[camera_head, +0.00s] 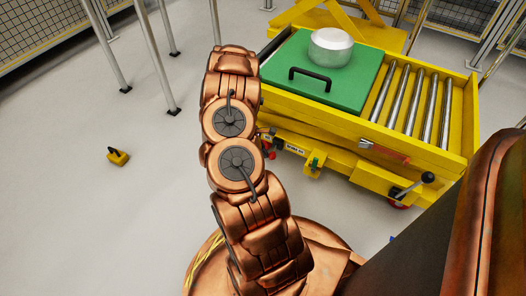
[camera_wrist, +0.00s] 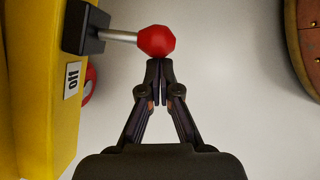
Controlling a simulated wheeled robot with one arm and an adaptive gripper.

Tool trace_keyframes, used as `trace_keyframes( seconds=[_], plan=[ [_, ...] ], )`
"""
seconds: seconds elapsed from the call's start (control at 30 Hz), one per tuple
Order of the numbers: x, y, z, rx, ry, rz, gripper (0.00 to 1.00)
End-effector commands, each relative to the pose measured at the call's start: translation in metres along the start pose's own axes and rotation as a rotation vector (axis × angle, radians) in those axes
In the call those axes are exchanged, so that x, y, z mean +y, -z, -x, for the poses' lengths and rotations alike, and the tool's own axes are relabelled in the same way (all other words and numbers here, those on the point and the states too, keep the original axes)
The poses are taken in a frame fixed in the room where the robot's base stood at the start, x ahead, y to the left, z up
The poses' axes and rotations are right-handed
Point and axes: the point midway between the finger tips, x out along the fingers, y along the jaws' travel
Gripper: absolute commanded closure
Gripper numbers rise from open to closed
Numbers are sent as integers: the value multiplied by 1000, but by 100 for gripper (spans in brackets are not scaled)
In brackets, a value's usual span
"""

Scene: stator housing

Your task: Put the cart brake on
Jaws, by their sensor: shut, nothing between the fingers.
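The yellow cart (camera_head: 322,120) stands to the right of my arm in the head view. In the wrist view its yellow side (camera_wrist: 40,120) fills the left edge, with a white label (camera_wrist: 72,79). A black block (camera_wrist: 84,27) on that side carries a metal lever (camera_wrist: 118,36) ending in a red knob (camera_wrist: 157,41). My gripper (camera_wrist: 160,63) is shut and empty. Its fingertips are right at the knob's lower edge; I cannot tell whether they touch. In the head view the gripper is hidden behind my arm.
A green plate (camera_head: 340,88) with a black handle and a metal cylinder (camera_head: 331,48) lies on the cart beside bare rollers (camera_head: 413,105). A black-knobbed lever (camera_head: 411,188) sticks out at its front right. A small yellow object (camera_head: 117,157) lies on open floor at left.

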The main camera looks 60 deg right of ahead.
Motion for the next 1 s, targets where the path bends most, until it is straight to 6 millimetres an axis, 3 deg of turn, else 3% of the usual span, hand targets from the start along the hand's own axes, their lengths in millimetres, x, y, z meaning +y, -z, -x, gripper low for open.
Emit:
trace_keyframes(
  seconds=[0.53, 1.0],
  plan=[
    [-4, -7, 2, -1, -27, 61, 100],
    [-12, -19, -8, -2, -117, 256, 100]
  ],
)
